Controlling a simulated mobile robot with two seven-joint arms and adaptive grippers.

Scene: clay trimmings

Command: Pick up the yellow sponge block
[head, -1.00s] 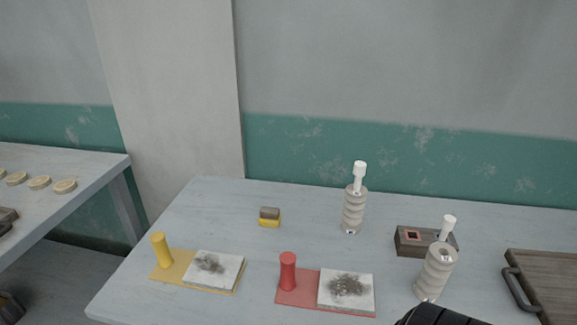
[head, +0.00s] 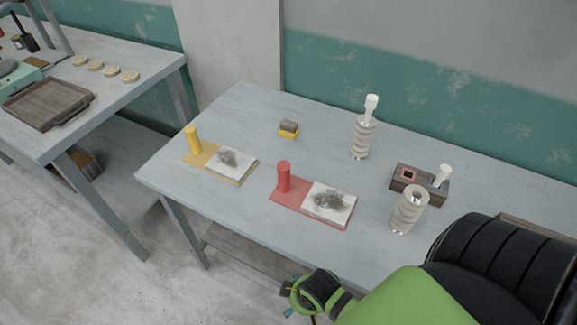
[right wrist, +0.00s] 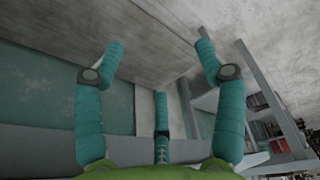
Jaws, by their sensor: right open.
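The yellow sponge block (head: 288,131) sits on the grey-blue table near its back left, with a dark grey-brown layer on top. My right arm comes in at the lower right of the head view, and its gripper (head: 290,291) is beside the table's front edge, well apart from the sponge. In the right wrist view my right gripper (right wrist: 160,60) has its teal fingers spread wide with nothing between them. The sponge cannot be made out in that view. My left gripper is not in view.
A yellow board (head: 200,160) and a red board (head: 290,205), each with an upright post and a smudged white tile, lie in front of the sponge. Two ribbed bottles (head: 362,140) (head: 408,210) and a wooden box (head: 420,186) stand right. A second table (head: 150,75) stands left.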

